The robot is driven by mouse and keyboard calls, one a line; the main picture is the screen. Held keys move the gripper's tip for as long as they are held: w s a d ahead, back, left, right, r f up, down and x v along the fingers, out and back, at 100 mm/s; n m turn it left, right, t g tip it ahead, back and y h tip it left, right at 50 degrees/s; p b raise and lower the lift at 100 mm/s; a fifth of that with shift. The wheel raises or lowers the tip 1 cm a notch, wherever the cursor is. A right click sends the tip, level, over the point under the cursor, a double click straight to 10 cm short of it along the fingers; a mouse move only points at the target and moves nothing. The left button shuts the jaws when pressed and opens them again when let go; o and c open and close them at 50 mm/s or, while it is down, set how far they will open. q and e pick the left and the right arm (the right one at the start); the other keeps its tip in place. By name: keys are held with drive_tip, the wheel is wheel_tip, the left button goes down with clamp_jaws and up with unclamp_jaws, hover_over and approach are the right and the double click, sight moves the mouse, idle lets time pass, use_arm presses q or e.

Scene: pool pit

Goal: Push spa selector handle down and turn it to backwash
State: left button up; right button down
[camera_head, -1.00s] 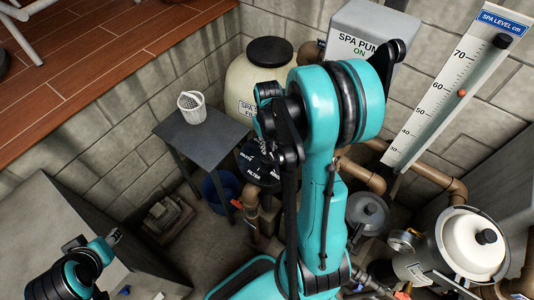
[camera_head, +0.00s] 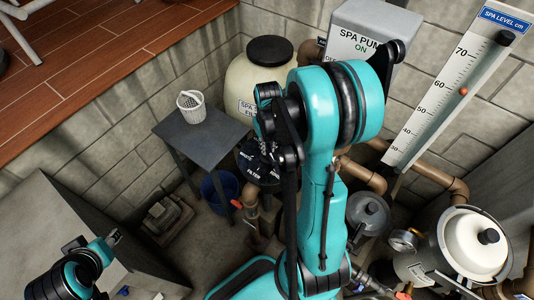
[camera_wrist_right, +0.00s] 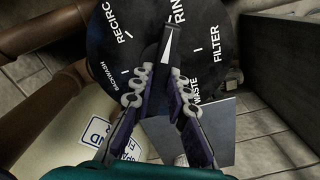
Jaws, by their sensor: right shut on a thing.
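The black spa selector dial (camera_head: 256,169) sits low beside the spa filter, partly covered by my right arm. The right wrist view shows the dial (camera_wrist_right: 213,28) with the labels RECIRC, RINSE, FILTER, WASTE and BACKWASH. The selector handle (camera_wrist_right: 168,45) ends in a pale pointer directed close to RINSE, on its RECIRC side. My right gripper (camera_wrist_right: 158,80) is shut on the handle, a finger on each side. In the head view my right gripper (camera_head: 268,150) is mostly hidden by its arm. My left gripper (camera_head: 113,237) is small at lower left, away from the dial; its opening is unclear.
A grey table (camera_head: 208,139) with a white basket (camera_head: 191,106) stands left of the spa filter tank (camera_head: 245,88). Brown pipes (camera_head: 362,176) and a pump lid (camera_head: 369,211) lie to the right. The wall gauge (camera_head: 450,85) is farther right.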

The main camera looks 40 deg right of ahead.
drive_tip(key=n+b, duration=0.1)
drive_tip(key=n, duration=1.1)
drive_tip(key=shift+b, duration=0.35)
drive_tip(key=c, duration=1.4)
unclamp_jaws()
drive_tip(key=shift+o, duration=0.2)
drive_tip(key=shift+r, duration=0.1)
wheel_tip(320, 180, up, 7)
drive_tip(key=p, duration=0.5)
